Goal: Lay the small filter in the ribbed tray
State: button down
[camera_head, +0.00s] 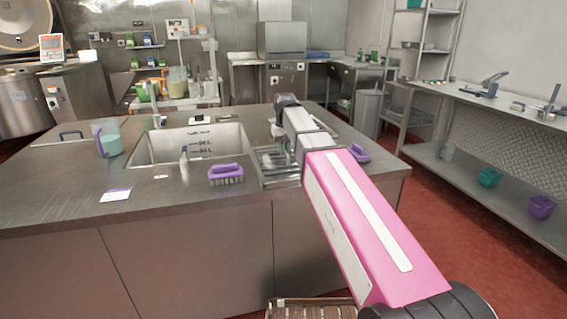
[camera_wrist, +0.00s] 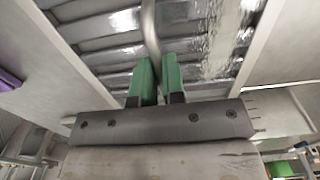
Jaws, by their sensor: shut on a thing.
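My gripper (camera_wrist: 157,74) has two green fingers close together, shut on a thin, pale grey curved piece (camera_wrist: 151,32), seemingly the small filter seen edge-on. Its full shape does not show. The shiny metal ribbed tray (camera_wrist: 100,40) lies beneath and beyond the fingertips in the wrist view, with pale side walls left and right. In the head view the ribbed tray (camera_head: 271,166) sits on the counter right of the sink, partly hidden by my arm. My gripper is over it there, mostly hidden. I cannot tell whether the filter touches the ribs.
A purple brush (camera_head: 226,175) stands left of the tray, and another purple item (camera_head: 359,153) lies right of my arm. The sink (camera_head: 190,147), a small bottle (camera_head: 184,160) and a green jug (camera_head: 109,138) are further left. The front left counter is mostly clear.

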dwell(0.4)
jog(key=shift+r, duration=2.5)
